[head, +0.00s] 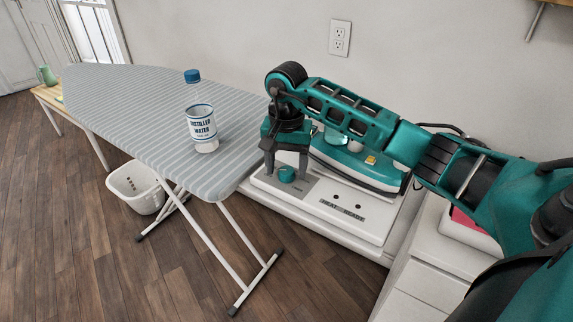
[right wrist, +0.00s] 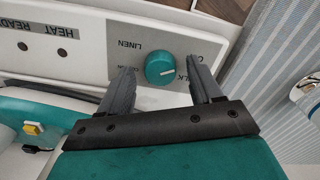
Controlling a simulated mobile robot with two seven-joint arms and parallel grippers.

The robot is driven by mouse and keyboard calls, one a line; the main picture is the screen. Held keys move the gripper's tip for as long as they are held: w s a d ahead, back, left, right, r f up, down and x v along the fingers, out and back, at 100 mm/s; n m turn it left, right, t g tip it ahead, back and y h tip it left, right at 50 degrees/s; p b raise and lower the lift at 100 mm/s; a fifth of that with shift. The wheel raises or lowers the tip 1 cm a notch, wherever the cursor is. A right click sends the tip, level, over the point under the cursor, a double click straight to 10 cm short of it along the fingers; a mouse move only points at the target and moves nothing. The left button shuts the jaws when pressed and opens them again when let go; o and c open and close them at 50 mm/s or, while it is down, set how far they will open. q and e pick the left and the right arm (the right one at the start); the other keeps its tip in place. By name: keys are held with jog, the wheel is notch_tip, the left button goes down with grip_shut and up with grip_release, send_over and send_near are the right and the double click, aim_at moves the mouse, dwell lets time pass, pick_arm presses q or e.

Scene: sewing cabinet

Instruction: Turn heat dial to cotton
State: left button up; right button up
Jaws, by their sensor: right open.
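The heat dial (head: 286,174) is a round teal knob on the white front panel of the iron station (head: 330,205). In the right wrist view the dial (right wrist: 160,69) has a pale pointer line, with the words LINEN, SILK and partly hidden lettering around it. My right gripper (head: 286,172) is over the dial from above. In the wrist view its two dark fingers (right wrist: 160,82) are open, one on each side of the dial, with visible gaps. The teal iron (head: 350,165) rests on the station behind the arm. My left gripper is not in view.
A grey striped ironing board (head: 150,110) stands to the left, with a distilled water bottle (head: 202,125) on it. A white basket (head: 135,188) is on the floor under it. White drawers (head: 425,265) stand at the right. The wall is behind the station.

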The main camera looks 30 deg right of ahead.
jog(key=shift+f, duration=0.2)
jog(key=c, duration=1)
